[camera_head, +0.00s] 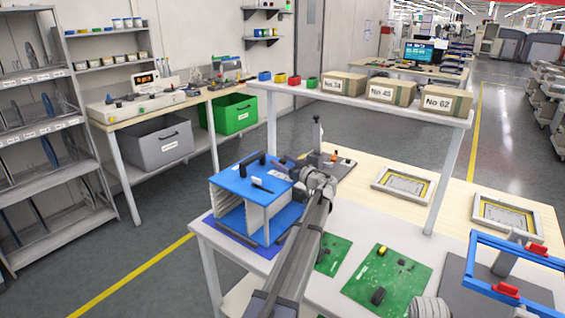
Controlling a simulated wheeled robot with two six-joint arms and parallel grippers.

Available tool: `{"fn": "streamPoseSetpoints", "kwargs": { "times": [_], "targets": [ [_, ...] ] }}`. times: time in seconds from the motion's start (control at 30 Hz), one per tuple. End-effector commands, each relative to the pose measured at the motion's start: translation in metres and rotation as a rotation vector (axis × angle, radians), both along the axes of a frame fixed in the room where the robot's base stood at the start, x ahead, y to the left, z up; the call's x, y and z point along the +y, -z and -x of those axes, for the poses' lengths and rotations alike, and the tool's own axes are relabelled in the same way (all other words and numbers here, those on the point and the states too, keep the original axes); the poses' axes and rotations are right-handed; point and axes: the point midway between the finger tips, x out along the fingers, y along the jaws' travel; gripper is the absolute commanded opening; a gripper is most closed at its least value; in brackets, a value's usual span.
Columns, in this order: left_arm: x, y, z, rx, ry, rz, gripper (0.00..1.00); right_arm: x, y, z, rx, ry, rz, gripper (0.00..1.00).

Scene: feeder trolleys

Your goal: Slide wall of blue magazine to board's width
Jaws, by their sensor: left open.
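The blue magazine (236,182) stands at the left end of the white table, on a blue mat (222,232). It has a blue top plate with black handles, pale ribbed side walls and a blue base. My left arm reaches in from the bottom, and my left gripper (284,168) is open at the right rear edge of the magazine's top. I cannot tell whether it touches the magazine. My arm hides part of the magazine's right side. A green board (405,275) lies flat on the table, and a second green board (335,256) lies partly behind my arm.
A dark stand with an upright post (317,132) is behind my gripper. A shelf with boxes (393,92) spans above the table. Two framed trays (403,184) lie at the back right. A blue frame with red clamps (510,262) stands at right.

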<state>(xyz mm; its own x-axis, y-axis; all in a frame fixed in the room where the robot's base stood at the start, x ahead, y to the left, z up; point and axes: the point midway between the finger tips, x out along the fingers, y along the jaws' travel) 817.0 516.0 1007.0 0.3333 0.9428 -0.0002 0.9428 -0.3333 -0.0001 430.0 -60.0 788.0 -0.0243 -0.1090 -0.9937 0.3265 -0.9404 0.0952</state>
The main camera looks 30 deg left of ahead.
Motion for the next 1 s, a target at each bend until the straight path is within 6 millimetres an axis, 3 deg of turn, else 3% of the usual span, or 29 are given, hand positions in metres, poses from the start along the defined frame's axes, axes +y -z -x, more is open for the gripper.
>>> {"fn": "streamPoseSetpoints", "kwargs": {
  "times": [0.5,1.0],
  "targets": [
    [-0.066,0.000,0.024,0.000,0.002,0.000,0.66,0.000,0.000,0.000,0.000,0.000,0.000,0.50],
    [-0.071,0.000,0.025,0.000,0.000,0.000,0.66,0.000,0.000,0.000,0.000,0.000,0.000,0.50]
  ]
}}
